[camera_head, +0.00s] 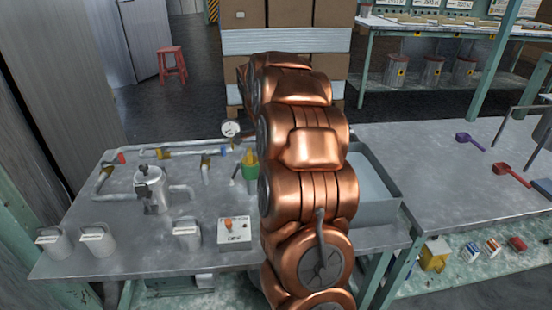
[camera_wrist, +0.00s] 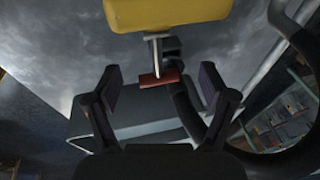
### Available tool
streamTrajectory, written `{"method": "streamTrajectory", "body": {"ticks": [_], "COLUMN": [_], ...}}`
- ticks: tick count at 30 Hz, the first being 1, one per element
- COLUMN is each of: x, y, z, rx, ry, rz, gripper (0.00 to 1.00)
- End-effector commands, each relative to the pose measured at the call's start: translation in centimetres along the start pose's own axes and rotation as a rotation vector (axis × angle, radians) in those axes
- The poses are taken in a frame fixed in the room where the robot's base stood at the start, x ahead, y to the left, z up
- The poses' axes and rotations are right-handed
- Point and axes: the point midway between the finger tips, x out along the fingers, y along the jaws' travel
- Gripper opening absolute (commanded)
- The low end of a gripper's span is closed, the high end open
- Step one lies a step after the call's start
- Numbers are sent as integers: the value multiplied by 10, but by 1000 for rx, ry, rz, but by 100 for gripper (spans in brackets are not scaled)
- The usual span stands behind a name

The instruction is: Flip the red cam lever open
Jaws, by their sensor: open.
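In the wrist view, a small red bar (camera_wrist: 158,79), likely the cam lever's grip, sits at the end of a thin metal stem (camera_wrist: 157,52) below a yellow block (camera_wrist: 165,15). My gripper (camera_wrist: 160,84) is open, with one dark finger on each side of the red bar. The bar appears between the fingertips with a gap on both sides; I cannot tell its depth exactly. In the head view my copper arm covers the middle of the bench, and my gripper is hidden. The lever cannot be made out there.
A curved black tube (camera_wrist: 188,110) runs close by the right finger. In the head view, metal pipes (camera_head: 180,152), a steel pot (camera_head: 151,188), a control box (camera_head: 235,232) and several cans stand on the grey bench (camera_head: 130,240). A grey tray (camera_head: 378,212) is right of my arm.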

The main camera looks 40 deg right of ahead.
Motion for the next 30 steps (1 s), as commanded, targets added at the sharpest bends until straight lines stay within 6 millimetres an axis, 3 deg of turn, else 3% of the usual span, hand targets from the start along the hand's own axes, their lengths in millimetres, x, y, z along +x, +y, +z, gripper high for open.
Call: {"method": "streamTrajectory", "body": {"ticks": [5,21,30], "x": [-14,-107,-120], "y": [0,-2,0], "z": [0,-1,-1], "rx": [0,2,1], "ry": [1,0,1], "rz": [1,-7,-1], "gripper": [83,83,83]}}
